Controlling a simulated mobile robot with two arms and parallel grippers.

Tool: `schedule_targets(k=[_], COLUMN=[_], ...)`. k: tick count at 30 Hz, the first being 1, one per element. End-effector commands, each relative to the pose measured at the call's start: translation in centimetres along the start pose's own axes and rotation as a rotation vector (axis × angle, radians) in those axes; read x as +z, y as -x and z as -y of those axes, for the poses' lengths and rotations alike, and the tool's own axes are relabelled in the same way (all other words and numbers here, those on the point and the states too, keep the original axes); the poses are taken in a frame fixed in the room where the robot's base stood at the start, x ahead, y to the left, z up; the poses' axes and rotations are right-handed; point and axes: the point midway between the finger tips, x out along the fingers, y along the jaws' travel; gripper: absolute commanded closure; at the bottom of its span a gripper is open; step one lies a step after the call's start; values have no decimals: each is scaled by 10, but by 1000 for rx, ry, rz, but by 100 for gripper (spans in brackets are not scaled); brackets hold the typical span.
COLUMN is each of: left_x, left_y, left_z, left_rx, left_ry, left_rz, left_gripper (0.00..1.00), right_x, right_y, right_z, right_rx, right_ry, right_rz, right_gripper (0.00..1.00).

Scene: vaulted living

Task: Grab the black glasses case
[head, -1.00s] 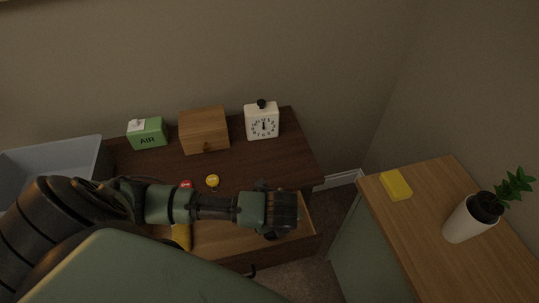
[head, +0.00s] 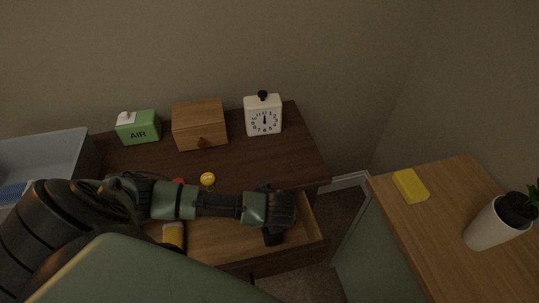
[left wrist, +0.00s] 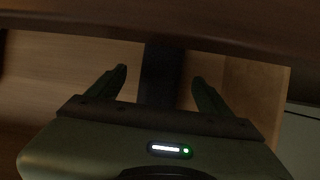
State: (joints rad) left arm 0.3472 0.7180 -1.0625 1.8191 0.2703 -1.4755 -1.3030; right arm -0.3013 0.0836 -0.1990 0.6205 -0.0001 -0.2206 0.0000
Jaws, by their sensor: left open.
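The black glasses case (left wrist: 161,72) lies in the open drawer (left wrist: 80,68). In the left wrist view it is a dark upright strip between my left gripper's fingers, with its near end hidden by the gripper body. My left gripper (left wrist: 160,75) is open, one finger on each side of the case, with gaps showing on both sides. In the head view the left gripper (head: 282,210) is over the right part of the drawer. A dark piece, likely the case (head: 272,236), shows just below it. My right gripper is not in view.
The dresser top holds a green AIR box (head: 138,128), a wooden box (head: 200,125), a white clock (head: 263,116) and a yellow round item (head: 208,179). A yellow-and-white item (head: 173,235) is in the drawer. A grey bin (head: 45,158) stands left; a cabinet (head: 425,215) stands right.

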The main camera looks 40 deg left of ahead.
Motion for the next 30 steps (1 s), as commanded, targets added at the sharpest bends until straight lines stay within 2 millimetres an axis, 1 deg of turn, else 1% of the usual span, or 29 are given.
schedule_targets(k=[1,3,6,9,14,15,17,18,20,21,22,23,30], left_x=[0,0,0,0,0,0,0,0,0,0,0,0,1], left_y=[-9,-20,-30,-33,-33,-33,-33,-33,-33,-33,-33,-33,-32], left_z=[1,1,1,1,1,1,1,1,1,1,1,2,2], left_rx=[2,2,1,1,0,0,0,0,0,0,0,-1,-1], left_ry=[1,1,0,-1,-1,-1,-1,-1,0,0,0,0,0], left_rz=[-1,0,1,1,1,1,1,1,1,0,0,1,1], left_gripper=[20,20,20,20,20,23,39,51,67,78,87,88,88], right_x=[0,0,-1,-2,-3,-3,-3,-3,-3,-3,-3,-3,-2], right_y=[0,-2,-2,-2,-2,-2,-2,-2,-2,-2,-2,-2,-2], right_z=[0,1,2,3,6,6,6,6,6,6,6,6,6], right_rx=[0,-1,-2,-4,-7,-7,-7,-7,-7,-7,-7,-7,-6], right_ry=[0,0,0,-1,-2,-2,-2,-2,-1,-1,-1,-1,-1], right_rz=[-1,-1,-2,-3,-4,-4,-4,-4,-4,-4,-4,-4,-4], right_gripper=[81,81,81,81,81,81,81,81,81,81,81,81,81])
